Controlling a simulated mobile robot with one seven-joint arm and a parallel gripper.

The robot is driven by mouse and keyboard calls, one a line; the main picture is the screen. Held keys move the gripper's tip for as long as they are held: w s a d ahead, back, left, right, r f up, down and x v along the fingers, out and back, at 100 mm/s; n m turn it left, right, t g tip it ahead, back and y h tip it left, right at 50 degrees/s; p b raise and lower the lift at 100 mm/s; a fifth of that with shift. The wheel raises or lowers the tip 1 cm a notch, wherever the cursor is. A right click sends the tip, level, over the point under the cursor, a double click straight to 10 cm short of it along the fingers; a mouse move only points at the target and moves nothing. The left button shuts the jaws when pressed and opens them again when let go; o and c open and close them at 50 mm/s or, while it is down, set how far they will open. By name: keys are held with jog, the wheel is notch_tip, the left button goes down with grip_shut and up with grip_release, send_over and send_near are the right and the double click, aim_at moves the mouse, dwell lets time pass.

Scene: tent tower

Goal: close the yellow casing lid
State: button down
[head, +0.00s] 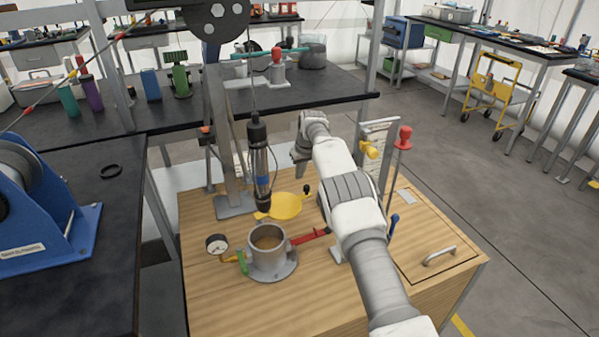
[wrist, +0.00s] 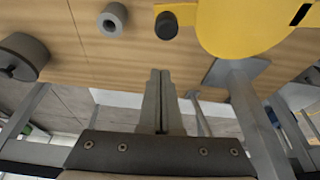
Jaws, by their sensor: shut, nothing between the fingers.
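The yellow casing lid (head: 283,206) is a flat round disc with a black knob (head: 306,189). It stands out to the side behind the grey round casing (head: 268,258), whose top is open and shows brownish contents. My gripper (head: 299,174) is behind the lid in the head view, its fingers shut and empty, partly hidden by my arm. In the wrist view the lid (wrist: 245,25) is at the upper right and its knob (wrist: 167,26) lies just beyond my shut fingertips (wrist: 160,74), apparently apart from them.
A dark hanging cylinder (head: 261,172) is close beside the lid on the left. A pressure gauge (head: 217,244), a green-handled valve (head: 242,262) and a red lever (head: 312,236) surround the casing. A red-knobbed rod (head: 404,138) stands right of my arm. The wooden bench (head: 215,315) is clear in front.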

jog(key=shift+s+d, duration=0.1)
jog(key=shift+s+d+b, duration=0.3)
jog(key=shift+s+d, duration=0.05)
jog(key=shift+s, duration=0.4)
jog(key=shift+s+d+b, duration=0.25)
jog(key=shift+s+d, duration=0.1)
jog(key=shift+s, duration=0.4)
jog(key=shift+s+d, duration=0.1)
